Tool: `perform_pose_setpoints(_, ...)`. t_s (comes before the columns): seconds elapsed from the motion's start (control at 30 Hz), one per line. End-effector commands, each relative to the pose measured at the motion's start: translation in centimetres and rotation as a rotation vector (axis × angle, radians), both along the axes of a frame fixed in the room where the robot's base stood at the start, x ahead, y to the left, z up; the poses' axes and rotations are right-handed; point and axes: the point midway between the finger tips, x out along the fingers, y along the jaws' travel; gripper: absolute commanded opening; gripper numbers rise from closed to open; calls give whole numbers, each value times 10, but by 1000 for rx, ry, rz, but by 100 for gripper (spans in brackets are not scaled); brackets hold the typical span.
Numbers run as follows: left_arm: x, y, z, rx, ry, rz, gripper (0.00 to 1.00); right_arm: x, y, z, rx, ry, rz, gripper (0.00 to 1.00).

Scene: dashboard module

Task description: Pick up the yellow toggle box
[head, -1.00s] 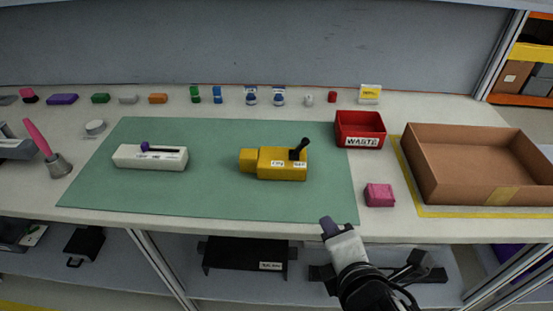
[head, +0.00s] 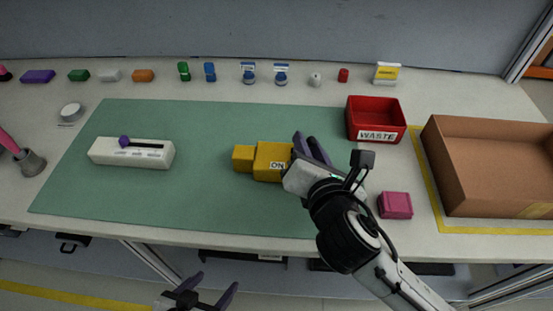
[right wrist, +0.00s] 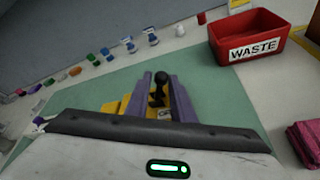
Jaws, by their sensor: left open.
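The yellow toggle box (head: 270,174) lies on the green mat (head: 215,215), with an "ON" label showing. Its right end and lever are hidden behind my right gripper (head: 309,146) in the head view. In the right wrist view the yellow box (right wrist: 112,107) lies beyond the fingers, and its black lever (right wrist: 157,88) stands between the fingers of my right gripper (right wrist: 160,82). Those fingers are apart, with space around the lever. My left gripper (head: 208,287) is open and empty, low at the bottom of the head view, in front of the table.
A white slider box (head: 132,155) lies on the mat at left. A red waste bin (head: 376,105), a pink block (head: 395,205) and a cardboard box (head: 450,185) are at right. Several small items line the back. The mat between the two boxes is clear.

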Motion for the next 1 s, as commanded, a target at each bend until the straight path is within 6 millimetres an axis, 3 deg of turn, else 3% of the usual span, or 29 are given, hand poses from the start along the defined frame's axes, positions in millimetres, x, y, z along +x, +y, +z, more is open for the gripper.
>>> perform_pose_setpoints(0.37, 3, 0, -2, -1, -6, 0, 65, 44, 8, -16, 1, 0, -2, 22)
perform_pose_setpoints(0.6, 10, 0, 2, -1, -20, -1, 65, 45, 9, -16, 1, 0, 0, 22)
perform_pose_setpoints(0.77, 10, 0, 3, -1, -21, -1, 65, 45, 8, -16, 1, 0, 0, 0)
perform_pose_setpoints(1.0, 9, 0, 2, -1, -18, 0, 65, 45, 9, -15, 2, -1, 0, 0)
